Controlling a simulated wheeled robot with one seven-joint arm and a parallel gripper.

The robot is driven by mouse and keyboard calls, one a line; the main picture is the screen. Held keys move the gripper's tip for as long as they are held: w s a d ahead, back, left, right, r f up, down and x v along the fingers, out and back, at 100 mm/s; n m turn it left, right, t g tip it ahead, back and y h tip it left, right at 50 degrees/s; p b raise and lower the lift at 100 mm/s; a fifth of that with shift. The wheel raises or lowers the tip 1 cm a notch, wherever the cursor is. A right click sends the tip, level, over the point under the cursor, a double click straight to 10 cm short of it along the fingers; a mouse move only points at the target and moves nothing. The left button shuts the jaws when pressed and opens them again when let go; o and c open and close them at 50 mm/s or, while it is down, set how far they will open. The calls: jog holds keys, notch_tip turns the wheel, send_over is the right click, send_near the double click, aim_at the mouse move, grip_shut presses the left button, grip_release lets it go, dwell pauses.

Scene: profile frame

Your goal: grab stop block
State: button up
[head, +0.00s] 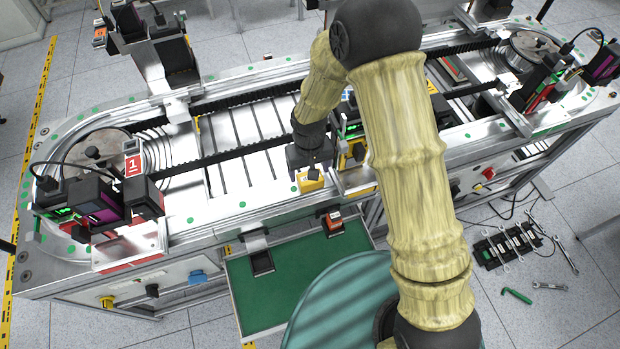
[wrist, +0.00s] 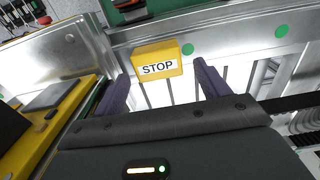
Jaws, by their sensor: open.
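The stop block is a small yellow block with a white STOP label. In the wrist view the stop block (wrist: 157,60) sits on the silver frame edge, just ahead of my fingertips and nearer the left one. In the head view the stop block (head: 311,180) is at the front edge of the conveyor frame, below my wrist. My gripper (wrist: 160,80) is open, with its two purple fingers apart and nothing held between them. In the head view my gripper (head: 309,160) is partly hidden by its own wrist housing.
A yellow unit (wrist: 45,130) and a metal plate (wrist: 68,55) stand close to my left finger. The conveyor frame (head: 215,223) runs left and right. A green shelf (head: 285,280) lies below the front edge. Tools (head: 515,295) lie on the floor at right.

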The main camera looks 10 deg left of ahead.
jog(key=shift+w+d+f, duration=0.1)
jog(key=shift+w, duration=0.05)
jog(key=shift+w+f+p, duration=0.1)
jog(key=shift+f+p, duration=1.4)
jog(key=shift+f, duration=1.05)
jog(key=c, duration=0.9)
